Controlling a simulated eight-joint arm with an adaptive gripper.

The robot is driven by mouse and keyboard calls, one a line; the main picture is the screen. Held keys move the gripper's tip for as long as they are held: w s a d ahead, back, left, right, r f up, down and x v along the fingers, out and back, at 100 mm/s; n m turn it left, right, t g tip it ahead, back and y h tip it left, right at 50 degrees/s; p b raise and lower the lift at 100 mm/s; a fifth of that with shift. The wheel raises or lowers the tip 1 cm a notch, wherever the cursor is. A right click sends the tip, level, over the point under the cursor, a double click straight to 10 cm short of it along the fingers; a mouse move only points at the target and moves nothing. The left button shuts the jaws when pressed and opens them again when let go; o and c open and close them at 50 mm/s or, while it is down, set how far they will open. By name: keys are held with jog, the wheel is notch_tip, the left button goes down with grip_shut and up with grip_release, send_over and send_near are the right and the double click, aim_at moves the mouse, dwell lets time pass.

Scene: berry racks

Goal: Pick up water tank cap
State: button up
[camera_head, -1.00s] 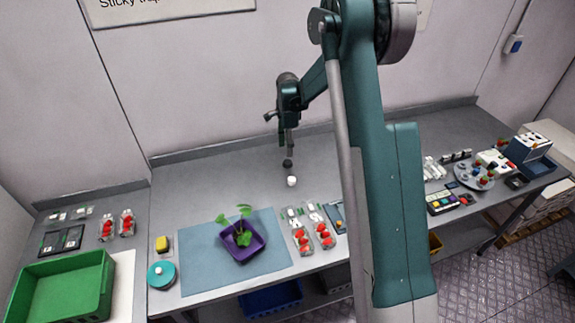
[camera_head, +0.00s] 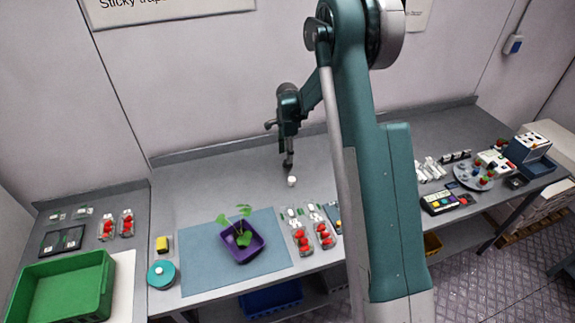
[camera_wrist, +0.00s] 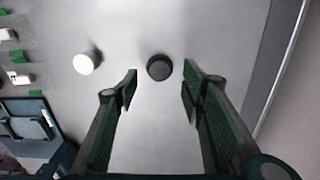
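A small dark round cap (camera_wrist: 159,67) lies on the grey bench in the wrist view, just beyond my fingertips and centred between them. My gripper (camera_wrist: 160,83) is open and empty, with one green-padded finger on each side of the cap's line.
A blue mat (camera_head: 200,270) with a purple planter (camera_head: 243,250) lies in front. Strawberry packs (camera_head: 302,240) stand right of it. A teal round container (camera_head: 161,274) and green crate (camera_head: 60,290) are left. The bench around the cap is mostly clear.

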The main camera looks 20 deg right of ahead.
jog(key=shift+f, duration=1.95)
jog(key=c, duration=0.8)
